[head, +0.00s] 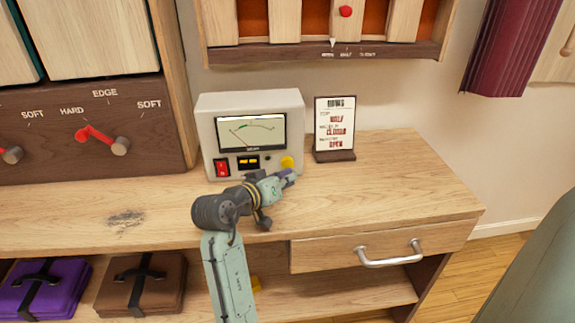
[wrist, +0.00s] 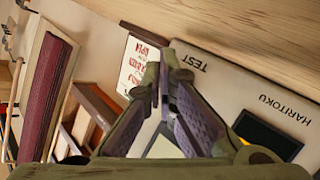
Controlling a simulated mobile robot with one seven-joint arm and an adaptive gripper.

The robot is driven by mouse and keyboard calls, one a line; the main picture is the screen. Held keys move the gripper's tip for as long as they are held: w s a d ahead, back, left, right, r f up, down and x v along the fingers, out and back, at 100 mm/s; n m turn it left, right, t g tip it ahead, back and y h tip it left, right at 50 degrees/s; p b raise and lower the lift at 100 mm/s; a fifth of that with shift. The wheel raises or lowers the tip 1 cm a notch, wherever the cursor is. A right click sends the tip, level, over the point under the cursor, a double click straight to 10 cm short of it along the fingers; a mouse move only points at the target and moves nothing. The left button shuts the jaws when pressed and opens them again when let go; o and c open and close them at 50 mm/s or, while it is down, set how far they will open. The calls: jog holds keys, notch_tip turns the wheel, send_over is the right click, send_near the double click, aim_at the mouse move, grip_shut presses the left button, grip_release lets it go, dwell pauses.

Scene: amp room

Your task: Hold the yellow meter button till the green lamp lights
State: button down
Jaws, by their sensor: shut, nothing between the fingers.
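The meter (head: 207,125) is a pale box with a needle dial, standing on the wooden bench. Its yellow button (head: 287,162) is at the lower right of its front face. A small dark round spot (head: 267,158), perhaps the lamp, sits left of the button and shows no green light. My gripper (head: 291,175) is shut and empty, its tips just below the button in the head view; I cannot tell whether they touch it. In the wrist view my gripper (wrist: 167,75) is beside the TEST lettering on the meter face (wrist: 235,85), and the button is not visible.
A red switch (head: 221,168) is at the meter's lower left. A small sign (head: 334,125) stands right of the meter. A drawer with a metal handle (head: 390,256) is below the bench top. The bench is clear at the right. A cabinet with red knobs (head: 85,135) is at left.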

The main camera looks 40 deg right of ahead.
jog(key=shift+w, duration=0.1)
jog(key=shift+w+d, duration=0.2)
jog(key=shift+w, duration=0.05)
jog(key=shift+w+d, duration=0.25)
jog(key=shift+w, duration=0.25)
dwell(0.8)
dwell(2.9)
jog(key=shift+s+a+p, duration=0.35)
jog(key=shift+s+a, duration=0.1)
jog(key=shift+s, duration=0.4)
jog(key=shift+s+a+p, duration=0.1)
jog(key=shift+s+a, duration=0.35)
jog(key=shift+s, duration=0.25)
jog(key=shift+s+a+p, duration=0.15)
jog(key=shift+s+a, duration=0.3)
jog(key=shift+s, duration=0.3)
jog(key=shift+s+a+p, duration=0.1)
jog(key=shift+s+a, duration=0.35)
jog(key=shift+s, duration=0.25)
